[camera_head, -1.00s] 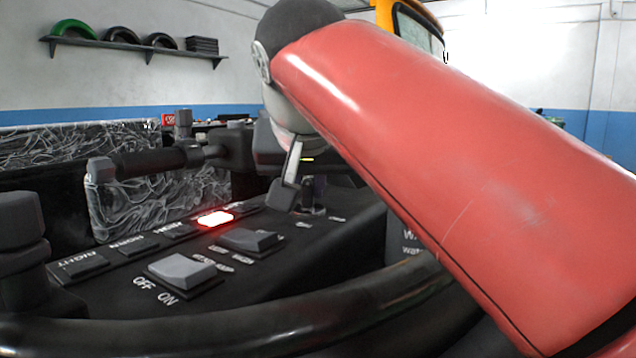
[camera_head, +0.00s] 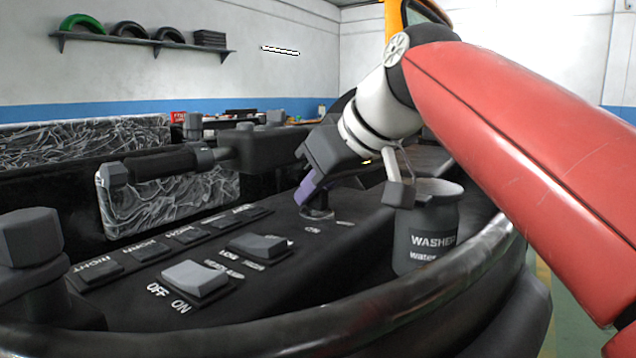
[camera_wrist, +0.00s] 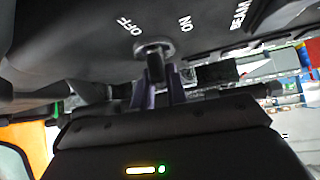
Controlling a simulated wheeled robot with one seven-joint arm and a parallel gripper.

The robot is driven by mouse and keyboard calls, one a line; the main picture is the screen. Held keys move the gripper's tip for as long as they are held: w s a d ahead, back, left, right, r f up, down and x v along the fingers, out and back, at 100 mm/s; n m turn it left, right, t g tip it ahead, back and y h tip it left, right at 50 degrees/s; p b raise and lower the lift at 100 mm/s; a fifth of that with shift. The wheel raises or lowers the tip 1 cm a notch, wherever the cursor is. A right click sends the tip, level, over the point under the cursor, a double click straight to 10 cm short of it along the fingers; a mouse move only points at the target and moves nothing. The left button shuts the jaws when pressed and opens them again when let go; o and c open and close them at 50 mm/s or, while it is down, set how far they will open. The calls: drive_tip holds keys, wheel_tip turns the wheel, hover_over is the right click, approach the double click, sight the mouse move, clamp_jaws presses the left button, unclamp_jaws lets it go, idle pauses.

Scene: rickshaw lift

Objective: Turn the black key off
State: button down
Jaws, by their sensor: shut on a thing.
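The black key (camera_wrist: 155,66) sits in a round socket (camera_wrist: 154,48) on the dark dashboard, with "OFF" and "ON" printed on either side. In the wrist view my gripper (camera_wrist: 163,88) has its two purple fingers around the key, shut on it. In the head view my gripper (camera_head: 307,192) reaches down and left to the key socket (camera_head: 318,213), near the "ON" label. The fingers hide most of the key there. I cannot tell exactly which way the key points.
Rocker switches (camera_head: 195,279) line the dashboard (camera_head: 130,300) at left. A dark handlebar grip (camera_head: 160,163) is left of my gripper. A washer-water bottle (camera_head: 428,232) stands close on the right. A black curved rim (camera_head: 360,308) crosses the front.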

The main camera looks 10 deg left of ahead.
drive_tip(key=shift+n+g, duration=0.3)
drive_tip(key=shift+n, duration=0.2)
drive_tip(key=c, duration=1.4)
unclamp_jaws()
drive_tip(key=shift+v, duration=3.9)
drive_tip(key=shift+d+f, duration=0.1)
drive_tip(key=shift+d, duration=0.05)
